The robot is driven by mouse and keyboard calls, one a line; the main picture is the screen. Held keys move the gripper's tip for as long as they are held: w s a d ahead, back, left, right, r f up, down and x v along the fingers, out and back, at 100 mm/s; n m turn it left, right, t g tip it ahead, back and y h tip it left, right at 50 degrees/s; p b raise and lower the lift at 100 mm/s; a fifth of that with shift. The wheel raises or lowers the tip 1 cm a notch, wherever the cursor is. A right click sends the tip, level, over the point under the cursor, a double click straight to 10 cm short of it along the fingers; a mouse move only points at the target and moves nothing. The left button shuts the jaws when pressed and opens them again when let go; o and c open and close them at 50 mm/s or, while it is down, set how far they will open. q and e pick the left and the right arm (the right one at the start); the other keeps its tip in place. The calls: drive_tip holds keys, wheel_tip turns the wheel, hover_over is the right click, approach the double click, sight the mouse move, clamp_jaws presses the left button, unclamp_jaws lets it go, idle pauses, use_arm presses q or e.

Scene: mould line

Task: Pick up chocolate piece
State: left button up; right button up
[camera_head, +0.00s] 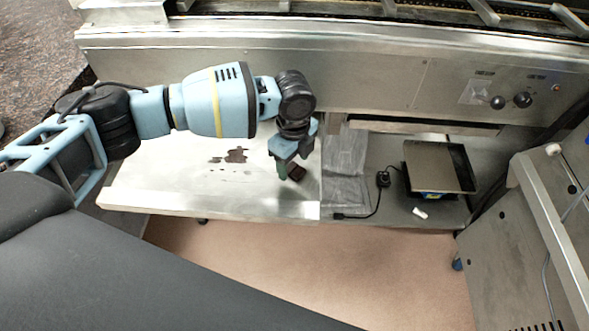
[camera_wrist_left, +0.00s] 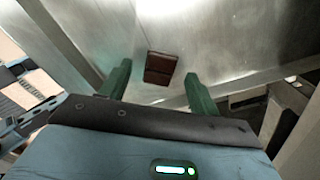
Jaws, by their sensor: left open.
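The chocolate piece (camera_head: 296,172) is a small dark brown block lying on the metal shelf, just right of my left gripper's fingers in the head view. In the left wrist view the chocolate piece (camera_wrist_left: 160,68) lies ahead of and between the two green fingers, with a clear gap on both sides. My left gripper (camera_head: 287,170) points down over the shelf and is open and empty. Its fingertips also show in the left wrist view (camera_wrist_left: 158,78). My right gripper is in neither view.
The metal shelf (camera_head: 150,180) carries brown smears (camera_head: 235,156) left of the gripper. A grey plastic sheet (camera_head: 344,165) lies to the right, then a cable and a black scale with a flat plate (camera_head: 437,166). A steel machine front with knobs (camera_head: 510,100) stands behind.

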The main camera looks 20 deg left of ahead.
use_arm(q)
drive_tip(key=shift+f, duration=0.65)
drive_tip(key=c, duration=1.1)
drive_tip(key=shift+o, duration=0.2)
drive_tip(key=shift+r, duration=0.1)
drive_tip(key=shift+r, duration=0.4)
drive_tip(key=r, duration=0.2)
drive_tip(key=shift+s+r, duration=0.25)
drive_tip(key=shift+r, duration=0.15)
drive_tip(key=s+a, duration=0.1)
drive_tip(key=s, duration=0.4)
drive_tip(key=s+a+r+p, duration=0.1)
drive_tip(key=s, duration=0.4)
drive_tip(key=s+a, duration=0.1)
drive_tip(key=s, duration=0.4)
drive_tip(key=shift+s+r+p, duration=0.15)
drive_tip(key=shift+p, duration=0.25)
